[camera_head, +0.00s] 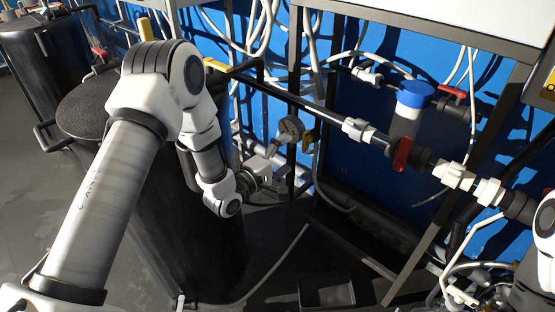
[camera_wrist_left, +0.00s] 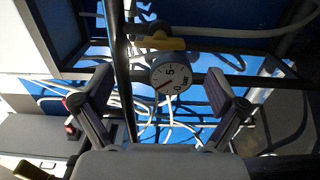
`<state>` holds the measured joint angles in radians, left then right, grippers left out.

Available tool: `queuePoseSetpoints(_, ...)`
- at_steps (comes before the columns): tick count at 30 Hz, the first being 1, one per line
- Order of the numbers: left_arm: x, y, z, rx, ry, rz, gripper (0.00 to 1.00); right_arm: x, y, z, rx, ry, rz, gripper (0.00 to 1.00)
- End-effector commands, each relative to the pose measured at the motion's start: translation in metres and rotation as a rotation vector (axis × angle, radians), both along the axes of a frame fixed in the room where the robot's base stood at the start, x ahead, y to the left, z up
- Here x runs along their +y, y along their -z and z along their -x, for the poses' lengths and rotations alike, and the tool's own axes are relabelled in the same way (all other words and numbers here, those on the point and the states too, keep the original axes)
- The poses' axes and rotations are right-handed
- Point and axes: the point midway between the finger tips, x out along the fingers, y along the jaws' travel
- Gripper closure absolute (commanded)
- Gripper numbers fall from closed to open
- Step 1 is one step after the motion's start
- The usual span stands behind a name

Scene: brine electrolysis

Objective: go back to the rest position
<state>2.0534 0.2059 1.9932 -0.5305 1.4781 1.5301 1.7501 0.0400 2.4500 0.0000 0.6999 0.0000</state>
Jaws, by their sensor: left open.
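My left arm comes in from the left and reaches over a black drum. My left gripper (camera_head: 284,174) is close to a round pressure gauge (camera_head: 291,128) and a yellow valve handle (camera_head: 308,141) on the pipe rack. In the left wrist view the two fingers of the left gripper (camera_wrist_left: 161,92) stand wide apart. The gauge (camera_wrist_left: 171,75) and the yellow handle (camera_wrist_left: 160,43) show beyond and between them, with nothing held. Only a white part of my right arm shows at the right edge; its gripper is out of view.
The black drum (camera_head: 110,105) stands under my left arm. A black metal frame (camera_head: 294,70) carries a pipe with a red valve handle (camera_head: 402,154). A blue-capped container (camera_head: 414,95) and loose hoses are behind. A dark tray (camera_head: 327,291) lies on the floor.

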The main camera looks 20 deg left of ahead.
Motion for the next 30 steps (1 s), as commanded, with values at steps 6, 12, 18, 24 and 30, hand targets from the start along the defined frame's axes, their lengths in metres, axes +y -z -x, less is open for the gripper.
queuePoseSetpoints(6,0.013,0.000,0.036,0.002,-0.001,0.002,0.04,0.000,0.000,0.000,0.000,0.000,0.000,0.60)
queuePoseSetpoints(12,0.014,0.000,0.041,-0.001,0.001,0.000,0.04,0.000,0.000,0.000,0.000,0.000,0.000,0.60)
queuePoseSetpoints(18,0.014,0.000,0.041,-0.001,0.001,0.000,0.04,0.000,0.000,0.000,0.000,0.000,0.000,0.60)
queuePoseSetpoints(24,0.011,0.014,0.045,0.024,0.007,-0.003,0.04,0.000,0.000,0.000,0.000,0.000,0.000,0.60)
queuePoseSetpoints(30,-0.021,0.117,0.105,0.305,0.045,-0.100,0.04,0.000,0.000,0.000,0.000,0.000,0.000,0.60)
